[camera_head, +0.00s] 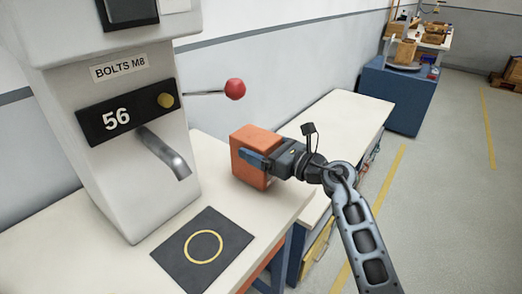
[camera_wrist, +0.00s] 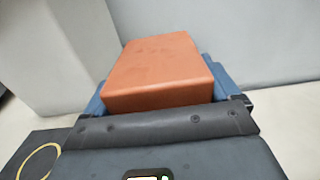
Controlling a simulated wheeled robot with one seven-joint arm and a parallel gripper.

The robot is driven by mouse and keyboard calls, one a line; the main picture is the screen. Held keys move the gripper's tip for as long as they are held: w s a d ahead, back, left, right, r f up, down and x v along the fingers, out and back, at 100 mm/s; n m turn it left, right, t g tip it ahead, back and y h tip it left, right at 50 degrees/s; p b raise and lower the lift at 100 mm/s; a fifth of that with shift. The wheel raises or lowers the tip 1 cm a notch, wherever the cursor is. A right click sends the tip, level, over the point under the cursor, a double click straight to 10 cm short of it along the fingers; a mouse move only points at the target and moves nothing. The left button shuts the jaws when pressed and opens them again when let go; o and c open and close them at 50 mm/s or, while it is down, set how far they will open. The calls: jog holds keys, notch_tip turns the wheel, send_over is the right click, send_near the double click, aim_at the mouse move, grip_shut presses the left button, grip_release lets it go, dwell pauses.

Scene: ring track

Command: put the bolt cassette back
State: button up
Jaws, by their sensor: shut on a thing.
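The bolt cassette appears to be the orange block (camera_head: 250,144) at the table's right end, beside the bolt dispenser. It also shows in the wrist view (camera_wrist: 158,70), between the blue fingers. My gripper (camera_head: 258,160) is shut on the orange block, coming from the right. The block is upright; I cannot tell whether its bottom touches the table. The dispenser (camera_head: 125,195) stands to the left, labelled BOLTS M8, with a display reading 56, a bent spout and a lever with a red knob (camera_head: 235,89).
A dark mat with a yellow ring (camera_head: 203,247) lies on the table's front part, below the spout. A lower white bench (camera_head: 345,122) runs along the wall behind my gripper. A blue cabinet (camera_head: 398,92) stands farther back. The floor at right is open.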

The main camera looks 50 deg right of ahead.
jog(key=shift+f, duration=0.35)
jog(key=shift+f, duration=0.1)
jog(key=o, duration=1)
jog(key=shift+f, duration=0.1)
